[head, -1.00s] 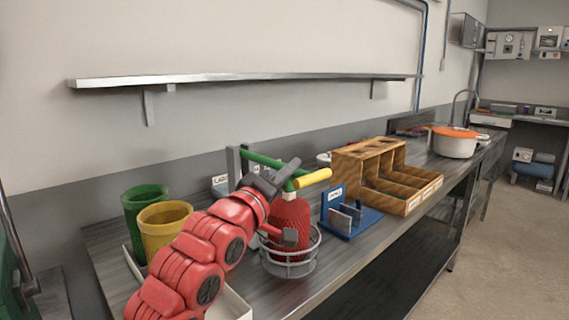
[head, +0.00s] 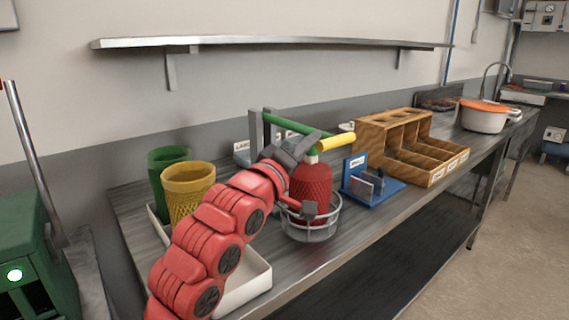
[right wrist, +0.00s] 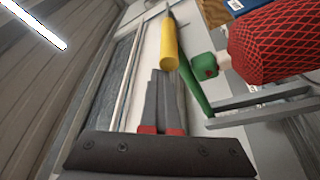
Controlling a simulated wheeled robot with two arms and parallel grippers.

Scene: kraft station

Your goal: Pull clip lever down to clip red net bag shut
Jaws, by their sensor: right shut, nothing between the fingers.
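The red net bag (head: 309,187) stands upright in a round wire basket (head: 312,231) on the bench. The clip lever, a green bar (head: 284,124) with a yellow grip (head: 336,143), slants above the bag; it also shows in the right wrist view, with its yellow grip (right wrist: 169,46). A green piece (right wrist: 204,66) sits at the bag's neck. My right gripper (head: 306,146) is shut and empty, close beside the lever near the yellow grip. In the right wrist view its fingertips (right wrist: 166,76) lie just short of the grip; contact cannot be told. My left gripper is out of view.
Green (head: 168,157) and yellow (head: 187,187) mesh cups stand in a white tray (head: 246,288) at left. A blue labelled stand (head: 372,192) and a wooden compartment box (head: 430,180) stand right of the basket. A wall shelf (head: 270,42) hangs above.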

